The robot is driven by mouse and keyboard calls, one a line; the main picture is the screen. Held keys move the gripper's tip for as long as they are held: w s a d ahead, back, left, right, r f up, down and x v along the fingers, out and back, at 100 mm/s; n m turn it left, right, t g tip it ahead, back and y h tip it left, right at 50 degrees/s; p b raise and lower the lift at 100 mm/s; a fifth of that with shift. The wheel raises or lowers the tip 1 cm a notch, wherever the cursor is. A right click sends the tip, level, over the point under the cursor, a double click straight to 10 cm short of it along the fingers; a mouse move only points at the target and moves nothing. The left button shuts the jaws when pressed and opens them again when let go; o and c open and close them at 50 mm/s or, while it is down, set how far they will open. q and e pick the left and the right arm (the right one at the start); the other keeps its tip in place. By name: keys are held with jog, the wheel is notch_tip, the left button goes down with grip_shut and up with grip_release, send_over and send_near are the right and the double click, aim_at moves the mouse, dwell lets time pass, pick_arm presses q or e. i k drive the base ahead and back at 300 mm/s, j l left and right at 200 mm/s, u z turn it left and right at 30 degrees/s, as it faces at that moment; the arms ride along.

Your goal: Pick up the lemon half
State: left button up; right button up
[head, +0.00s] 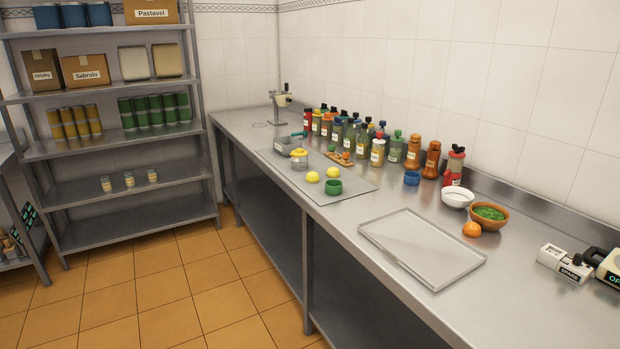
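Two small yellow lemon pieces lie close together on the grey mat (350,188) on the steel counter. One is the left yellow piece (312,176) and the other is the right yellow piece (333,173). At this size I cannot tell which is a cut half or which way a cut face points. A green cup (333,187) stands just in front of them, and a glass jar with a yellow top (299,159) stands behind and to the left. Neither of my grippers is in view.
Bottles (377,152) line the wall behind the mat. A small board (340,159) holds orange bits. An empty clear tray (423,248), an orange (472,229), a white bowl (457,199) and a brown bowl (489,216) are nearer. The counter's left front edge is clear.

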aim_at(313, 176)
jog(key=i+j+z, duration=0.1)
jog(key=i+j, duration=0.35)
jog(key=i, duration=0.35)
jog(key=i+j+z, duration=0.1)
jog(key=i+j, duration=0.4)
jog(key=i, duration=0.25)
jog(key=i+j, duration=0.55)
jog(key=i, duration=0.2)
jog(key=i+j+z, duration=0.15)
jog(key=i+j, duration=0.4)
jog(key=i, duration=0.2)
